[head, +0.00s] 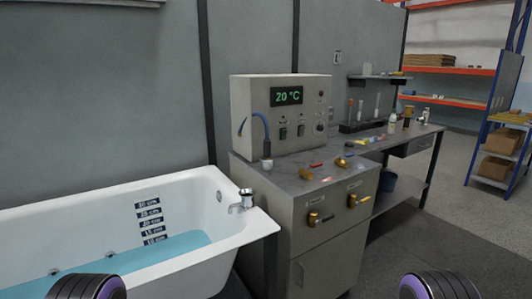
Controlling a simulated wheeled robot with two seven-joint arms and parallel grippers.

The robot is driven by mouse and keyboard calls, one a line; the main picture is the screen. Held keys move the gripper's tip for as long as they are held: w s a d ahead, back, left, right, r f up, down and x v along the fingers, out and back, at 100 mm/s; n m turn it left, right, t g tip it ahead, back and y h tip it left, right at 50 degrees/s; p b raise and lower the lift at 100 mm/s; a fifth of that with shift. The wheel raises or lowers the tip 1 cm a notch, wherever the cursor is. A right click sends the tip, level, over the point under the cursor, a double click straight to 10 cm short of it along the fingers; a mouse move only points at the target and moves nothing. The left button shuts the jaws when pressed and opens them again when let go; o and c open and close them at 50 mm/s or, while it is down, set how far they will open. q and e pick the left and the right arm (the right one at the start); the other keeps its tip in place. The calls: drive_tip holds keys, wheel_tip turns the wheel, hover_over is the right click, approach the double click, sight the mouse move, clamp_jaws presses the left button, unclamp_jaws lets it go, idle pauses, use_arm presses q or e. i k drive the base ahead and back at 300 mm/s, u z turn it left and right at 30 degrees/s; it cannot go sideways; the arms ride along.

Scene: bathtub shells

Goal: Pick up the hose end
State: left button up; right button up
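A blue hose (259,121) comes out at the left side of a grey control box (255,96) and arcs over to the right. Its dark end (266,147) points down above a small pale holder (267,163) on the cabinet top, at the box's front left. I cannot tell whether the end sits inside the holder or just behind it. Neither gripper is in view; only dark rounded parts of my arms show at the bottom left and bottom right corners.
A white bathtub (225,252) with blue water and a chrome tap (242,201) stands left of the grey cabinet (297,252). Brass fittings (306,174) and small coloured pieces lie on the cabinet top. Brass valves (314,217) stick out in front.

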sight(267, 142)
drive_tip(key=u, duration=0.1)
drive_tip(key=k, duration=1.05)
drive_tip(key=z, duration=1.3)
drive_tip(key=i, duration=0.95)
drive_tip(key=z, duration=0.6)
drive_tip(key=i, duration=1.05)
drive_tip(key=u, duration=0.5)
drive_tip(key=i, duration=0.75)
drive_tip(key=u, duration=0.7)
